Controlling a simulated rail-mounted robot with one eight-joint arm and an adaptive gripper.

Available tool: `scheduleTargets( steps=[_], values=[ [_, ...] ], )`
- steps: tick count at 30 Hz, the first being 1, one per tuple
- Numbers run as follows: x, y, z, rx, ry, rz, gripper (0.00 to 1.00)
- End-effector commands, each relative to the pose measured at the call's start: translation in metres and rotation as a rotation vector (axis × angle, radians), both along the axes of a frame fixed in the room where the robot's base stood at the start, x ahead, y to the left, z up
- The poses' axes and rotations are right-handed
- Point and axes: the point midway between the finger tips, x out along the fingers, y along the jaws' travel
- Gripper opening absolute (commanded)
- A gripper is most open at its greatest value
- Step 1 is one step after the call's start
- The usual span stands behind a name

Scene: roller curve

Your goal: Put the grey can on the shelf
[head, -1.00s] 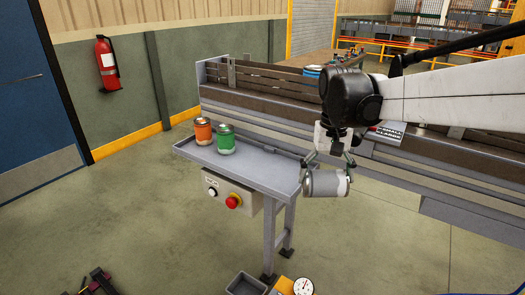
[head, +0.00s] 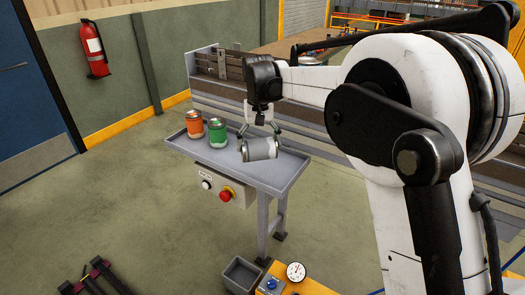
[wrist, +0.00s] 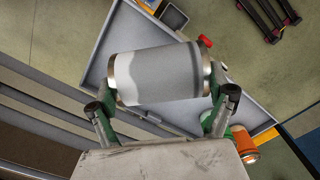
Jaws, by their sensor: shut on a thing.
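The grey can (head: 259,149) is held on its side in my gripper (head: 259,136), over the grey shelf (head: 270,174) attached to the conveyor's side. In the wrist view the can (wrist: 170,76) lies across between the two fingers of my gripper (wrist: 165,95), gripped at its two ends. The shelf (wrist: 128,35) shows behind and below it. The gap between can and shelf is hard to judge. An orange can (head: 195,126) and a green can (head: 217,131) stand upright on the shelf's left part.
A control box with a red button (head: 226,195) hangs under the shelf's front. A grey bin (head: 241,273) and a yellow unit with a gauge (head: 296,271) are below. The conveyor (head: 210,90) runs behind. Free shelf surface lies right of the green can.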

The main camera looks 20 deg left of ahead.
Motion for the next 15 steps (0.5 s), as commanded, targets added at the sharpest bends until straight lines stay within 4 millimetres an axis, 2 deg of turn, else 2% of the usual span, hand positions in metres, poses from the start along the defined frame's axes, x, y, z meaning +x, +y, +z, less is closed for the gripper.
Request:
scheduleTargets(
  steps=[1, 9, 15],
  values=[
    [0.012, -0.002, -0.006, 0.0, 0.0, -0.002, 0.57],
    [0.059, -0.009, -0.034, 0.0, 0.0, -0.003, 0.57],
    [0.078, -0.011, -0.046, 0.0, 0.0, -0.001, 0.57]
  ],
)
